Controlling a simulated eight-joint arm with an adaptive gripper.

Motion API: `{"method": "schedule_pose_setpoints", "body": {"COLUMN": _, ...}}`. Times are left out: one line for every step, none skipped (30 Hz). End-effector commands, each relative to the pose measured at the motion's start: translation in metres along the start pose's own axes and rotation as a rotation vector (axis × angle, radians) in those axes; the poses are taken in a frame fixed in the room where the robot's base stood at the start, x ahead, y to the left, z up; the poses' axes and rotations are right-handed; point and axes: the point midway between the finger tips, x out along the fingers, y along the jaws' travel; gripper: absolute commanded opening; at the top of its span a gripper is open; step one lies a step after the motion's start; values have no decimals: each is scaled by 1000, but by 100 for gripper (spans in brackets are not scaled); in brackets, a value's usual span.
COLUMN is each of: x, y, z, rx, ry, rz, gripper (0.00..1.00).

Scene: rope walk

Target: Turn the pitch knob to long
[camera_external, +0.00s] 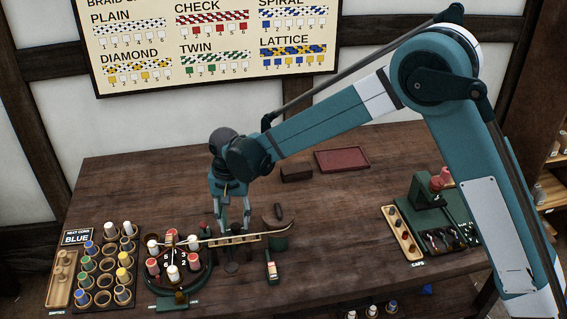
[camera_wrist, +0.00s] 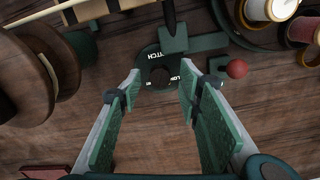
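The pitch knob's dark round plate (camera_wrist: 150,55) lies ahead of my fingertips in the wrist view, with part of the word PITCH and a partly hidden label starting "LO" on it. A dark green bar and post (camera_wrist: 178,42) stand over its far side. I cannot make out clearly which way the knob points. In the external view my gripper (camera_external: 233,222) points down by the wooden rail; the knob is hard to tell there.
A red ball (camera_wrist: 236,69) on a short lever stands right of the fingers. Spools (camera_wrist: 270,8) sit beyond it on a ring-shaped braiding stand (camera_external: 150,290). A large wooden reel (camera_wrist: 28,75) is at left. The rear table is mostly clear around a red tray (camera_external: 342,159).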

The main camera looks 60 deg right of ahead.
Motion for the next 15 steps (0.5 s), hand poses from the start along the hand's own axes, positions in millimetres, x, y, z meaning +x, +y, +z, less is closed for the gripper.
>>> {"method": "schedule_pose_setpoints", "body": {"x": -6, "y": 0, "z": 0, "rx": 0, "ry": 0, "rz": 0, "gripper": 35}}
{"method": "schedule_pose_setpoints", "body": {"x": -10, "y": 0, "z": 0, "rx": 0, "ry": 0, "rz": 0, "gripper": 35}}
{"method": "schedule_pose_setpoints", "body": {"x": -15, "y": 0, "z": 0, "rx": 0, "ry": 0, "rz": 0, "gripper": 35}}
{"method": "schedule_pose_setpoints", "body": {"x": -19, "y": 0, "z": 0, "rx": 0, "ry": 0, "rz": 0, "gripper": 35}}
{"method": "schedule_pose_setpoints", "body": {"x": -23, "y": 0, "z": 0, "rx": 0, "ry": 0, "rz": 0, "gripper": 35}}
{"method": "schedule_pose_setpoints", "body": {"x": -30, "y": 0, "z": 0, "rx": 0, "ry": 0, "rz": 0, "gripper": 35}}
{"method": "schedule_pose_setpoints", "body": {"x": -35, "y": 0, "z": 0, "rx": 0, "ry": 0, "rz": 0, "gripper": 35}}
{"method": "schedule_pose_setpoints", "body": {"x": -39, "y": 0, "z": 0, "rx": 0, "ry": 0, "rz": 0, "gripper": 35}}
{"method": "schedule_pose_setpoints", "body": {"x": -46, "y": 0, "z": 0, "rx": 0, "ry": 0, "rz": 0, "gripper": 35}}
{"method": "schedule_pose_setpoints", "body": {"x": -51, "y": 0, "z": 0, "rx": 0, "ry": 0, "rz": 0, "gripper": 35}}
{"method": "schedule_pose_setpoints", "body": {"x": -56, "y": 0, "z": 0, "rx": 0, "ry": 0, "rz": 0, "gripper": 35}}
{"method": "schedule_pose_setpoints", "body": {"x": -62, "y": 0, "z": 0, "rx": 0, "ry": 0, "rz": 0, "gripper": 35}}
{"method": "schedule_pose_setpoints", "body": {"x": -67, "y": 0, "z": 0, "rx": 0, "ry": 0, "rz": 0, "gripper": 35}}
{"method": "schedule_pose_setpoints", "body": {"x": -71, "y": 0, "z": 0, "rx": 0, "ry": 0, "rz": 0, "gripper": 35}}
{"method": "schedule_pose_setpoints", "body": {"x": -77, "y": 0, "z": 0, "rx": 0, "ry": 0, "rz": 0, "gripper": 35}}
